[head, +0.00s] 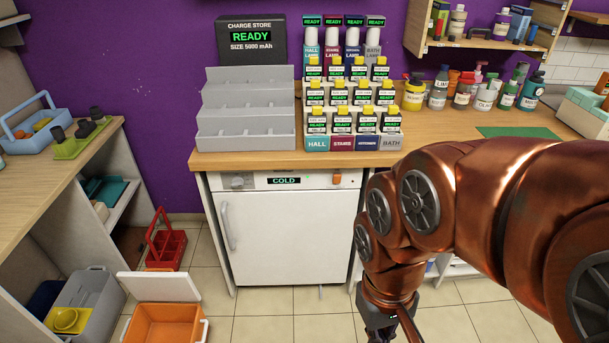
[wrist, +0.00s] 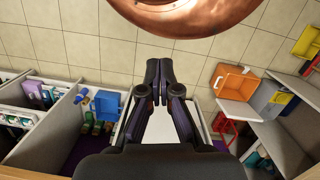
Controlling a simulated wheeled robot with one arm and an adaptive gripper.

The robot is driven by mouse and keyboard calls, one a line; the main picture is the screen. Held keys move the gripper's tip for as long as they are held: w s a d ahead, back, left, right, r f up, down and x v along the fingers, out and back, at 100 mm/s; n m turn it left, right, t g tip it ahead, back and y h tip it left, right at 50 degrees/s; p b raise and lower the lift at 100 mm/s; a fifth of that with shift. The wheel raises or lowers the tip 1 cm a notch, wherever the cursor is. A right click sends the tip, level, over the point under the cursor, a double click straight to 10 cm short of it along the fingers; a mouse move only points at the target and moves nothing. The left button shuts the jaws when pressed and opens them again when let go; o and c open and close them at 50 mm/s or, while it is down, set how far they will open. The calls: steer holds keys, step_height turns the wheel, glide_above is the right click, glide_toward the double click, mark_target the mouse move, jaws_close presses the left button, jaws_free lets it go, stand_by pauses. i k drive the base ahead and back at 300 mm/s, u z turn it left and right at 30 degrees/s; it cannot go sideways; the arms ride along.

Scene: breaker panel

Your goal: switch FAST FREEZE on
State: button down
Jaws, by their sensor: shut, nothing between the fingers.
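A white under-counter appliance (head: 282,235) stands below the wooden counter, its door shut. Its top strip has a round grey knob (head: 238,181) at the left, a green display reading COLD (head: 286,181) in the middle and a small orange switch (head: 337,177) at the right. No FAST FREEZE label is readable, and the switch's position is too small to tell. My gripper (head: 388,333) is low in front of the counter, right of the appliance and well below the switch, partly cut off by the frame edge. In the wrist view my gripper (wrist: 160,68) is shut and empty, fingertips together.
The counter (head: 240,160) holds a grey stepped rack (head: 247,135) and rows of yellow-capped READY units (head: 350,95). An orange bin (head: 165,322) with a white lid and a red caddy (head: 166,245) stand on the floor at left. Tiled floor before the appliance is clear.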

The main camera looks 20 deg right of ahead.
mark_target(337, 178)
steer(key=k, duration=1.15)
steer(key=u, duration=0.65)
steer(key=i, duration=0.6)
steer(key=z, duration=0.3)
